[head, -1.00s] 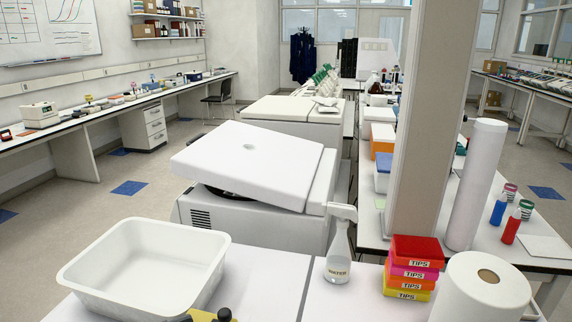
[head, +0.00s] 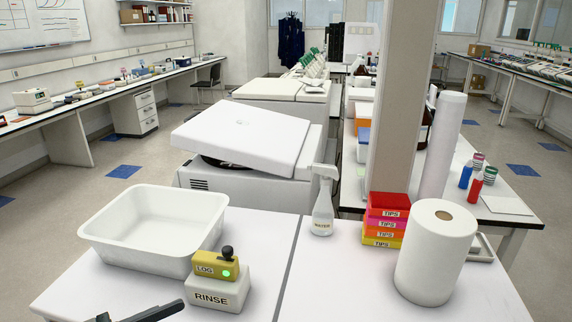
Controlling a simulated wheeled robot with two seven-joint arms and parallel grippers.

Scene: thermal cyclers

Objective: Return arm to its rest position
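Part of my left gripper (head: 143,313) shows in the head view as dark pieces at the bottom edge, left of centre. Most of it is cut off by the frame, so I cannot tell whether its fingers are open or shut. Nothing is seen held in the visible part. It is in front of the white basin (head: 120,256) and left of the white RINSE block (head: 219,292), with a gap seen between it and the block. My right gripper is not in view.
A yellow LOG box (head: 207,266) with a green light and black knob sits on the RINSE block. A spray bottle (head: 323,212), stacked TIPS boxes (head: 386,222) and a paper roll (head: 436,255) stand right. A white machine (head: 245,140) is behind. The bench (head: 330,285) is clear at front centre.

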